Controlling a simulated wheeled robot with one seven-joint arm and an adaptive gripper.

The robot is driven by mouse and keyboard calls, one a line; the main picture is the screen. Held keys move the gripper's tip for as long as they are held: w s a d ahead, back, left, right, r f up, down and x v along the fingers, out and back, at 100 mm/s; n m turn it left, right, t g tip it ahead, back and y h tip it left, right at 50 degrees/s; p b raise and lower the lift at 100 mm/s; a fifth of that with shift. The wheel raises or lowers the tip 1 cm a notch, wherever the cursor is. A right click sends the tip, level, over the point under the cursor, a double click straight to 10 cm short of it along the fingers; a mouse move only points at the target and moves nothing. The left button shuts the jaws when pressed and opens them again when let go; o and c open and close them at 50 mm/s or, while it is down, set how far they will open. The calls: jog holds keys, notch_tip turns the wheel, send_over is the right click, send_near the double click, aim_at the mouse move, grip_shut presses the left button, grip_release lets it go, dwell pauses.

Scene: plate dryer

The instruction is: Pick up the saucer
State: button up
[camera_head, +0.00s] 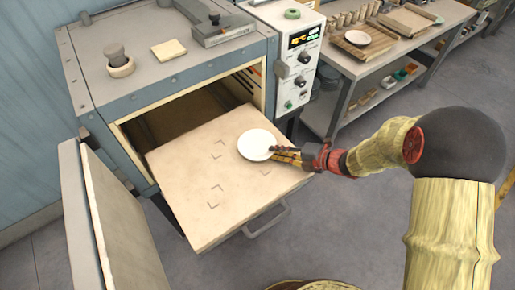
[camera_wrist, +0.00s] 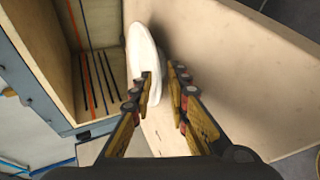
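The saucer (camera_head: 257,144) is a round white dish lying on the pale pulled-out shelf (camera_head: 200,180) of the dryer, near its back right. My gripper (camera_head: 274,153) reaches in from the right, low over the shelf, with its fingertips at the saucer's right rim. In the wrist view the saucer (camera_wrist: 139,50) shows nearly edge-on. My gripper (camera_wrist: 165,85) has a gap between its yellow and black fingers there. The left finger covers part of the saucer. I cannot tell whether either finger touches the rim.
The dryer's open door (camera_head: 115,225) stands at the left. A metal handle (camera_head: 266,220) sticks out at the shelf's front. The control panel (camera_head: 300,60) is behind the saucer. A side bench (camera_head: 375,65) holds trays and cups. The shelf's left and front are bare.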

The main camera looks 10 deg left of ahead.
jog(key=shift+x, duration=0.8)
jog(key=shift+r, duration=0.1)
jog(key=shift+c, duration=0.6)
grip_shut()
